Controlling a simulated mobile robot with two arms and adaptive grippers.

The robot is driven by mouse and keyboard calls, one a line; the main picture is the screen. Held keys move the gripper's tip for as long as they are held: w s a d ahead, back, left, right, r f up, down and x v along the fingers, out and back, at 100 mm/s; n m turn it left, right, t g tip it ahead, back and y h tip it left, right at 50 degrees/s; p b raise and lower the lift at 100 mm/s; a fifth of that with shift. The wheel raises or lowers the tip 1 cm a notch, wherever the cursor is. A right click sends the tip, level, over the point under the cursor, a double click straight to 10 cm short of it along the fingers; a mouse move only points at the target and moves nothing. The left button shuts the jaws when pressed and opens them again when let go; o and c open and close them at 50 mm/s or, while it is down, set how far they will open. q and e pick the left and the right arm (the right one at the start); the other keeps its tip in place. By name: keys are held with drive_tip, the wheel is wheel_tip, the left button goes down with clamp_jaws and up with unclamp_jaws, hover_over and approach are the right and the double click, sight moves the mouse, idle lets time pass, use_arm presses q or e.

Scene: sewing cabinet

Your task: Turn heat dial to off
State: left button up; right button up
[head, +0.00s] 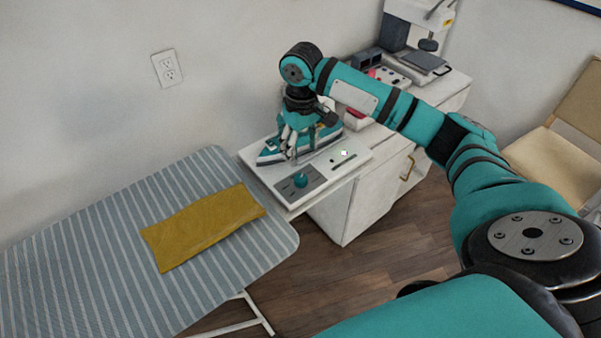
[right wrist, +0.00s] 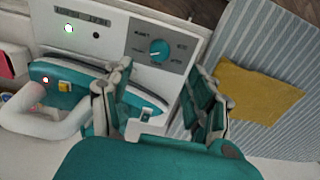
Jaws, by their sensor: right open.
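The heat dial (head: 300,180) is a teal knob on a dark grey plate at the front corner of the white iron station (head: 326,172). It also shows in the right wrist view (right wrist: 159,50), with small labels around it that are too blurred to read surely. A teal and white iron (head: 270,152) rests on the station behind the dial. My right gripper (head: 291,150) is above the iron and the station, behind and above the dial. My left gripper is not in view.
A striped ironing board (head: 90,240) with a folded mustard cloth (head: 203,226) stands left of the station. The white cabinet (head: 345,205) carries a sewing machine (head: 415,30) at the back. A wooden chair (head: 560,150) is at the right. The wall is close behind.

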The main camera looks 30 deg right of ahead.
sight(301, 177)
wheel_tip(301, 177, down, 7)
drive_tip(key=shift+f+p, duration=0.2)
drive_tip(key=shift+p, duration=0.2)
wheel_tip(301, 177, down, 2)
drive_tip(key=shift+w+f, duration=0.1)
drive_tip(key=shift+f, duration=0.4)
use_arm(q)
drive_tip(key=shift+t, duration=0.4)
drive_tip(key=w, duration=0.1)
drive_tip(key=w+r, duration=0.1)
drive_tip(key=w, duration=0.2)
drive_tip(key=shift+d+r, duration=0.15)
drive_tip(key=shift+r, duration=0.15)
use_arm(e)
drive_tip(key=c, duration=1.1)
